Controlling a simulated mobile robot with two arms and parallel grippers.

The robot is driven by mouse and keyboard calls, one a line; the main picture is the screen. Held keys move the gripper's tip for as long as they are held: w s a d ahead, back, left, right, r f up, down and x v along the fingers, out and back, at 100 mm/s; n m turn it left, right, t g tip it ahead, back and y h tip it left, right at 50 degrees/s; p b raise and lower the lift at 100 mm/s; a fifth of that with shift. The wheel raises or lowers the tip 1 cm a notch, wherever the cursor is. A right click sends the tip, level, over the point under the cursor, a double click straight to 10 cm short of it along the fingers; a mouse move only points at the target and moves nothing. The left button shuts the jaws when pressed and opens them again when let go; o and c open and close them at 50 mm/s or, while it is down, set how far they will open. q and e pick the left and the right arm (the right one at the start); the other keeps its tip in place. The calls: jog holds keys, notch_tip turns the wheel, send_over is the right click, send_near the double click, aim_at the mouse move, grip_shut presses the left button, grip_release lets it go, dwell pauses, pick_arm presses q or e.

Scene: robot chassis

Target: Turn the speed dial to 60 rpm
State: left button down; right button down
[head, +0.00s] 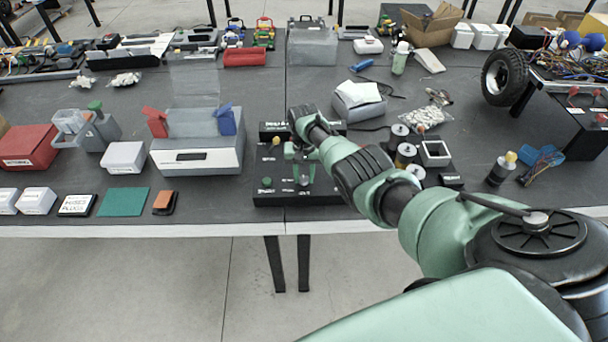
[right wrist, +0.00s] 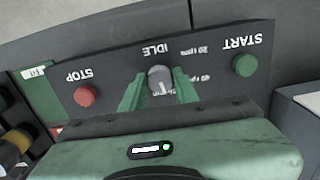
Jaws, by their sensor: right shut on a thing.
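The speed dial (right wrist: 160,78) is a grey knob in the middle of a dark control panel (right wrist: 115,65). The panel shows upside down in the right wrist view. The dial has a white mark on its lower side. IDLE is printed above it, with rpm labels to its right; I cannot read which number the mark faces. My right gripper (right wrist: 159,91) is shut on the dial, one green finger at each side. In the head view my right gripper (head: 303,165) reaches down at the panel (head: 285,199). My left gripper is not in view.
On the panel, a green START button (right wrist: 245,65) and a red STOP button (right wrist: 86,96) flank the dial. Dark cylinders (head: 405,154) stand right of the panel. A white-grey device (head: 200,157) stands to its left. The table's front edge is just below the panel.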

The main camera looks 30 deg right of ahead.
aim_at(304, 178)
jog(key=shift+m, duration=1)
jog(key=shift+w+r, duration=0.1)
jog(key=c, duration=1.1)
grip_release()
jog(key=shift+o, duration=0.2)
jog(key=shift+r+p, duration=0.2)
jog(key=shift+p, duration=0.1)
notch_tip(304, 178, up, 6)
jog(key=shift+r+p, duration=0.1)
jog(key=shift+p, duration=0.6)
jog(key=shift+r, duration=0.55)
